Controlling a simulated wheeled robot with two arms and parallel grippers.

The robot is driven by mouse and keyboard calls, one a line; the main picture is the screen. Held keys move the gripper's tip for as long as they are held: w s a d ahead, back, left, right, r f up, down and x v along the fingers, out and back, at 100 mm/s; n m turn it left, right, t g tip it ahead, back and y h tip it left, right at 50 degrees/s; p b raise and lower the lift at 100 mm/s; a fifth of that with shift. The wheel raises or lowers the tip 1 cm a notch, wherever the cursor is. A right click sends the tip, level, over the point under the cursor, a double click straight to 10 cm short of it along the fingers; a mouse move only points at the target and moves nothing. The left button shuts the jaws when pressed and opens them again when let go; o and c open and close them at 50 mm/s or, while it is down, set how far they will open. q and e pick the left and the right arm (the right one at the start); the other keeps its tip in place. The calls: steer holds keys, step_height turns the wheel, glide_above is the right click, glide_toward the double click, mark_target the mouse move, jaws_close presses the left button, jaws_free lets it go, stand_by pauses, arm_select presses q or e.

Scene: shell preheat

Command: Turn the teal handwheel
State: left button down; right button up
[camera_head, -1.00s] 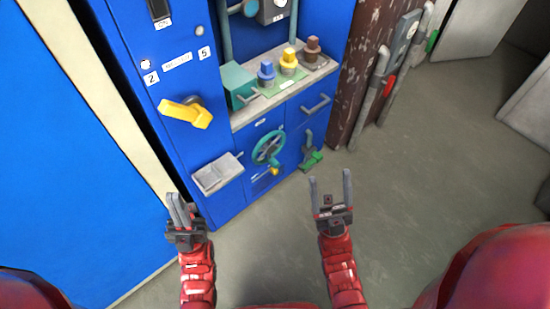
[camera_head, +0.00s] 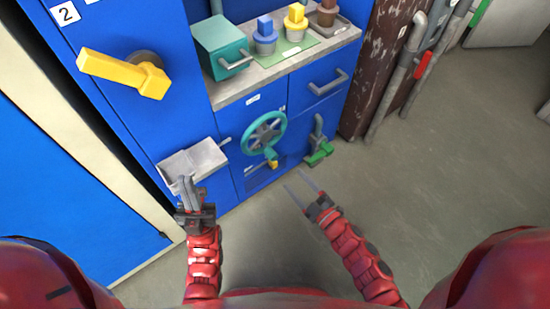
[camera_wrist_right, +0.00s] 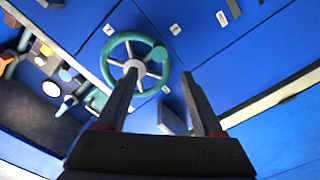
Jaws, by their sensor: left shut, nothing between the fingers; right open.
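The teal handwheel (camera_head: 264,134) is a ring with a grey hub and spokes on the lower front of the blue cabinet. It also shows in the right wrist view (camera_wrist_right: 159,54), beyond the fingers and left of centre. My right gripper (camera_head: 299,184) is open and empty, below and to the right of the wheel in the head view, apart from it. In the right wrist view its left finger overlaps the wheel's hub in the picture. My left gripper (camera_head: 187,183) is shut and empty, in front of the small grey tray at the cabinet's left.
The grey tray (camera_head: 183,162) juts out left of the wheel. A yellow lever (camera_head: 125,73) is above it. A green-handled valve (camera_head: 319,150) is right of the wheel, and a small yellow part (camera_head: 273,164) is below it.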

mark_target(275, 159)
steer(key=b+x, duration=0.1)
steer(key=x, duration=1)
steer(key=shift+w+a, duration=0.15)
steer(key=shift+w, duration=0.05)
jaws_close()
stand_by(0.9)
